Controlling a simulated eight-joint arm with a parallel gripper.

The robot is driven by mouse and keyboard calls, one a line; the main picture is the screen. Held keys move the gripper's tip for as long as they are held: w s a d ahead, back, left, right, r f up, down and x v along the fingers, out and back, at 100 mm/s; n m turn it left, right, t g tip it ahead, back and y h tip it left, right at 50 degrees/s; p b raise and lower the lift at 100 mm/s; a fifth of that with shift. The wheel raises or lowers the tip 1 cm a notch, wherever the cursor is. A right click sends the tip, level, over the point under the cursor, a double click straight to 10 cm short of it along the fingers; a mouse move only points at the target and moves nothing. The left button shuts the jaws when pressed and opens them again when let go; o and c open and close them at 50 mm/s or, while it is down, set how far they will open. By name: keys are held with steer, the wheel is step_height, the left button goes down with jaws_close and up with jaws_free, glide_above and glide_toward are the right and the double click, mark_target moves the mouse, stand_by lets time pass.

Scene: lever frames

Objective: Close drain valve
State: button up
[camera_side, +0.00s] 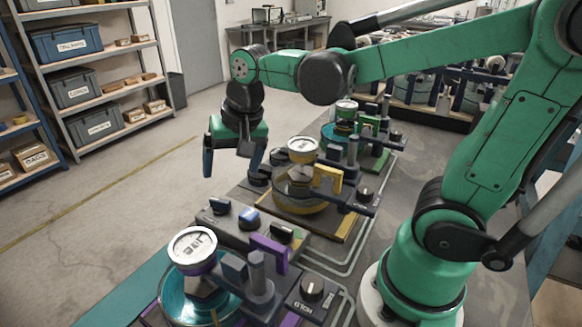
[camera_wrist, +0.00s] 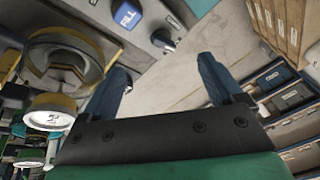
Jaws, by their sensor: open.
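My gripper (camera_side: 229,160) hangs above the floor side of the bench in the side view, left of the yellow-trimmed station. Its two blue fingers are apart with nothing between them, as the wrist view (camera_wrist: 166,72) also shows. In the wrist view, a blue block marked FILL (camera_wrist: 128,15) sits beside a dark knob (camera_wrist: 162,40). My gripper touches none of these. I cannot read a drain label, so I cannot tell which part is the drain valve.
Stations with a purple handle (camera_side: 268,252), a yellow handle (camera_side: 327,178) and a green handle (camera_side: 370,122) line the bench, with gauges standing up. A HOLD knob (camera_side: 312,289) is at the front. Shelves (camera_side: 90,70) stand at left; the floor (camera_side: 90,235) between is clear.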

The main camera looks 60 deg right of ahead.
mark_target(220, 200)
steer(key=w+f+m+g, duration=0.1)
steer(key=m, duration=0.1)
steer(key=w+f+m+g, duration=0.1)
steer(key=w+m, duration=0.1)
steer(key=w+f+m+g, duration=0.1)
steer(key=w+m, duration=0.1)
steer(key=shift+d+f+m, duration=0.25)
steer(key=shift+d+m, duration=0.15)
steer(key=shift+w+f+m+g, duration=0.3)
steer(key=shift+f+m+g, duration=0.1)
steer(key=shift+f+m, duration=0.15)
steer(key=shift+f, duration=2.7)
steer(key=c, duration=1.3)
